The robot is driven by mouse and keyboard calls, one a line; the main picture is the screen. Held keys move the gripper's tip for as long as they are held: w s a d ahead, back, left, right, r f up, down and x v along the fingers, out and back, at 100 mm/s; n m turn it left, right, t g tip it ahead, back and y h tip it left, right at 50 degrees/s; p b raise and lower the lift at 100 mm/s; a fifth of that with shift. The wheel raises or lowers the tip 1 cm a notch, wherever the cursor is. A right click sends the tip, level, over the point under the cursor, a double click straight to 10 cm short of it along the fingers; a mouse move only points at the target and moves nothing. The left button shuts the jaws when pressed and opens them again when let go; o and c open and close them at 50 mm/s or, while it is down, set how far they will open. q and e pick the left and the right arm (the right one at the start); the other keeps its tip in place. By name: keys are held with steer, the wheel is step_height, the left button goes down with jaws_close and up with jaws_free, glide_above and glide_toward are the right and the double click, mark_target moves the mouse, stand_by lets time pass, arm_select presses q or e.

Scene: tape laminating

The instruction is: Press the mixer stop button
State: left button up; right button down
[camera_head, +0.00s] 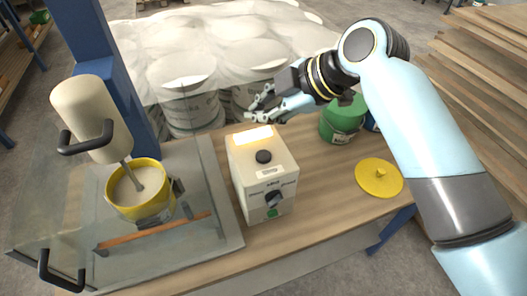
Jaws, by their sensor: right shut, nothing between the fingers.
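The mixer's control box (250,180) is white and stands upright on the wooden table. Its top has a glowing pale panel (252,136) and a round dark button or knob (263,157). Its front has a label, a black rotary switch (273,198) and a green button (272,212). No button is readably marked as stop. My right gripper (253,108) is shut and empty, just behind and above the box's back edge, apart from the dark button. The mixer (92,110) has its shaft in a yellow bucket (121,205). My left gripper is not in view.
A clear guard with black handles (60,270) stands around the mixer at left. A yellow lid (379,177) lies at right on the table (325,195). Wrapped drums (190,110) stand behind.

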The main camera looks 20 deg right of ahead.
steer(key=shift+f, duration=0.15)
steer(key=b, duration=0.7)
glide_above(262, 157)
step_height(262, 157, down, 7)
steer(key=shift+s+r, duration=0.1)
steer(key=shift+f+b, duration=0.5)
steer(key=shift+f, duration=0.8)
steer(key=shift+f+b, duration=0.35)
steer(key=shift+f, duration=0.1)
stand_by(0.7)
stand_by(0.4)
steer(key=shift+r+p, duration=0.9)
steer(key=shift+p, duration=0.05)
steer(key=shift+r, duration=0.1)
